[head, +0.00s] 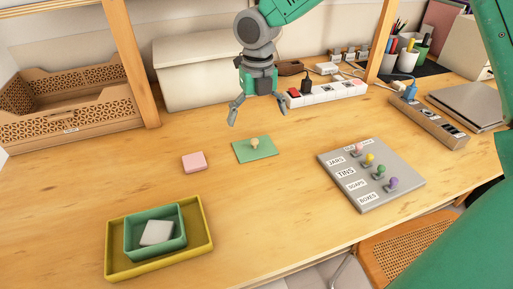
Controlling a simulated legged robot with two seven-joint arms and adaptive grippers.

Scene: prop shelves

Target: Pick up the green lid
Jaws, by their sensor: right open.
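The green lid (242,154) lies flat on the wooden table near the middle of the view. It is a flat green rectangle with a small pale knob (254,142) on top. My right gripper (257,112) hangs above and slightly behind the lid, fingers spread and pointing down. It is open, empty and apart from the lid. My left gripper is not in view.
A pink block (194,162) lies left of the lid. A yellow tray (205,240) holds a green box (131,238) with a whitish block (157,232) inside. A grey labelled board (337,181) with coloured knobs lies right. A power strip (325,93) lies behind.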

